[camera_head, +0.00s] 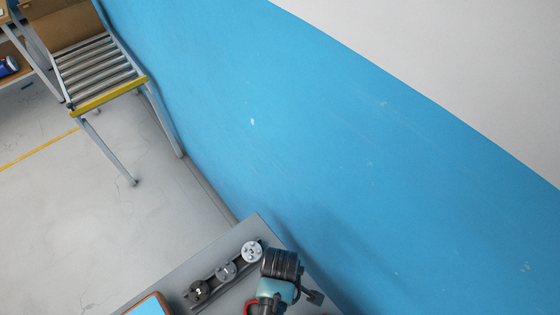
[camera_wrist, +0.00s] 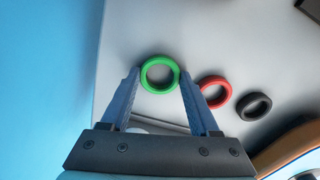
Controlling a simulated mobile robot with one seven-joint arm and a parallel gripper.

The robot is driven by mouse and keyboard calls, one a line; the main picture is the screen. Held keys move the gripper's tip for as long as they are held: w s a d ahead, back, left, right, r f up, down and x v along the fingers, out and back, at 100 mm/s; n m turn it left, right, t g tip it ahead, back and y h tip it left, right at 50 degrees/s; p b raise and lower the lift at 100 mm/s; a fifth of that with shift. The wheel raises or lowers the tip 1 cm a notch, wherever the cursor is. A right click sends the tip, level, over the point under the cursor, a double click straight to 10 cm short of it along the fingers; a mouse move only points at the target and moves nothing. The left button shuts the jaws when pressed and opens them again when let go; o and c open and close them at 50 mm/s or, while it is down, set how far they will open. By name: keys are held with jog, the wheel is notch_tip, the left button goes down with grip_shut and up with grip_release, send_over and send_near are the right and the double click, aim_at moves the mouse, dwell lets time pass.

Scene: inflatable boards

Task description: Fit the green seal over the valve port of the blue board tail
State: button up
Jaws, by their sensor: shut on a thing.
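The green seal (camera_wrist: 160,74) is a ring held between the two fingers of my gripper (camera_wrist: 160,78) in the wrist view. The fingers touch it on its left and right sides, and its hole faces the camera. Grey surface shows through and around the ring; I cannot tell how high it is above it. A corner of a blue board with an orange rim (camera_head: 150,306) shows at the bottom edge of the head view. It is probably the board tail, and its valve port is not visible. In the head view my arm hides the green seal.
A red ring (camera_wrist: 215,92) and a black ring (camera_wrist: 254,106) lie on the grey table (camera_wrist: 225,50) right of my gripper. Round valve-like pieces (camera_head: 225,271) stand in a row on a dark rail. A blue wall (camera_head: 300,120) borders the table. A roller conveyor (camera_head: 97,70) stands farther off.

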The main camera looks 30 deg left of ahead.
jog(key=shift+c, duration=1.4)
